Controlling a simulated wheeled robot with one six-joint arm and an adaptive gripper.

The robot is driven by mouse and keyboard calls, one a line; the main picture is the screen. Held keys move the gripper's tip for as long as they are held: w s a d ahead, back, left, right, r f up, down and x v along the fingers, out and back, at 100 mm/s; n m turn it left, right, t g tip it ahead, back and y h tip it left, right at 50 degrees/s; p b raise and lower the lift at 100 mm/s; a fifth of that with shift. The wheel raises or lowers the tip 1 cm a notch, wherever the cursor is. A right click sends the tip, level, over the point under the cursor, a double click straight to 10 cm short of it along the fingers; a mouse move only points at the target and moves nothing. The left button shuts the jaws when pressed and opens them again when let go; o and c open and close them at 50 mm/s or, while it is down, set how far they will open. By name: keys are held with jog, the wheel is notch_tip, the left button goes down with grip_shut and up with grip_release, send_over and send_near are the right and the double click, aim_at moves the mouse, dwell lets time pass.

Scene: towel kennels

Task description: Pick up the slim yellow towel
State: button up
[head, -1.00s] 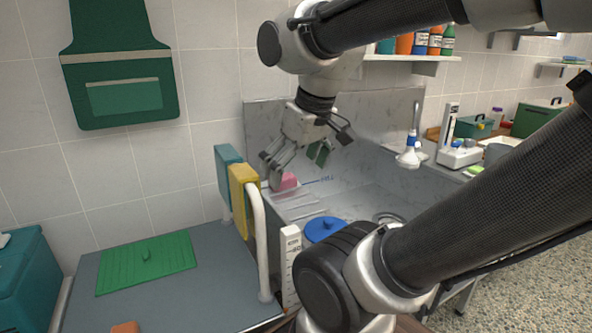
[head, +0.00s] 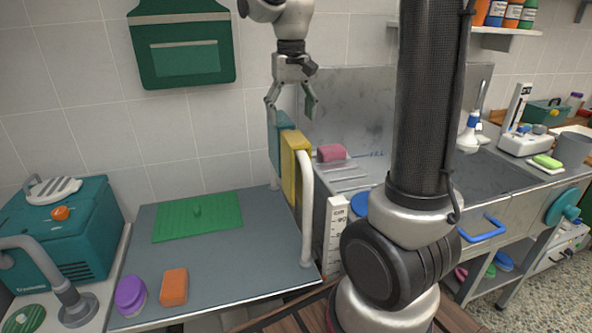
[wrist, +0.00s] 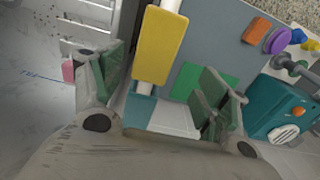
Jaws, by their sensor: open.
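The slim yellow towel (head: 295,166) hangs folded over a white rail beside the grey table, nearer to the head camera than a teal towel (head: 281,145) on the same rail. In the wrist view the yellow towel (wrist: 160,47) lies ahead, between and beyond the fingers. The teal towel (wrist: 138,110) shows closer, between the fingers. My gripper (head: 292,107) is open and points down above the rail's far end, by the teal towel. It is apart from the yellow towel and holds nothing. The green finger pads (wrist: 165,95) show on both sides in the wrist view.
A white rail post (head: 307,215) stands at the table's right edge. A pink item (head: 331,153) sits on the sink ledge right of the towels. A green mat (head: 197,217), an orange block (head: 174,287) and a purple item (head: 131,296) are on the table. The tiled wall is close behind.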

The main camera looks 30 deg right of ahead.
aim_at(295, 137)
jog(key=f, duration=0.5)
jog(key=s+f, duration=0.1)
jog(key=f, duration=0.2)
jog(key=shift+d, duration=0.3)
jog(key=c, duration=1.5)
jog(key=shift+c, duration=0.2)
jog(key=shift+r, duration=0.2)
